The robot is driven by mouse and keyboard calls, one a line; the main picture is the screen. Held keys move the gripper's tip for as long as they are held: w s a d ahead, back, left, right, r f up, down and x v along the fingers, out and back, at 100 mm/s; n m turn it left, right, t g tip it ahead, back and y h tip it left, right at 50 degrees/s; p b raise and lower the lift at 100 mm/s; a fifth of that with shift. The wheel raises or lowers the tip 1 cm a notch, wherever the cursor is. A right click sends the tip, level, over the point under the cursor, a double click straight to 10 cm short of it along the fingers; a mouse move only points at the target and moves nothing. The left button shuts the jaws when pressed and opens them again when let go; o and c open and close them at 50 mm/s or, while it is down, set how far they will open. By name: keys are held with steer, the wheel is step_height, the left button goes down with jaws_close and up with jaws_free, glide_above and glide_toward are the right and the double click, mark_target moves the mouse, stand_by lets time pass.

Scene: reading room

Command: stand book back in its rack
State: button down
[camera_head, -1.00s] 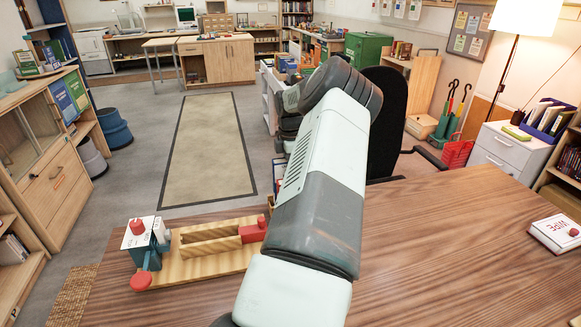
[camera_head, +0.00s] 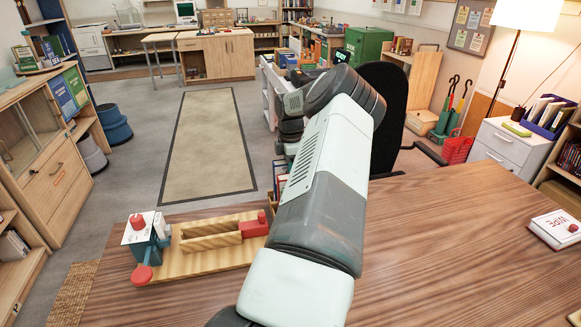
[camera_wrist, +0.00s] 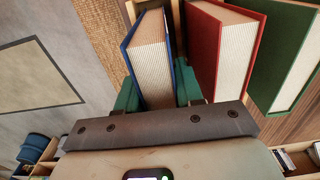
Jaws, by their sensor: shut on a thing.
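In the wrist view, the blue-covered book (camera_wrist: 149,62) stands between the teal fingers of my gripper (camera_wrist: 157,90), pages facing the camera. The fingers are shut on it. A red book (camera_wrist: 228,52) and a green book (camera_wrist: 292,62) stand to its right, with a gap between blue and red. Light wood (camera_wrist: 152,5), apparently part of the rack, shows at the top behind the books. In the head view, some books (camera_head: 279,178) show beside my arm at the table's far edge. My arm hides the gripper there and most of the rack; how the blue book sits is unclear.
A wooden block with red and blue fittings (camera_head: 208,262) lies on the table (camera_head: 455,245), left of my arm. A black chair (camera_head: 382,110) stands beyond the table. The table's middle right is clear.

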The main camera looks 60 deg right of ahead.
stand_by(0.9)
steer(key=c, duration=0.6)
jaws_free()
steer(key=shift+c, duration=0.2)
step_height(320, 180, up, 11)
steer(key=shift+f, duration=0.1)
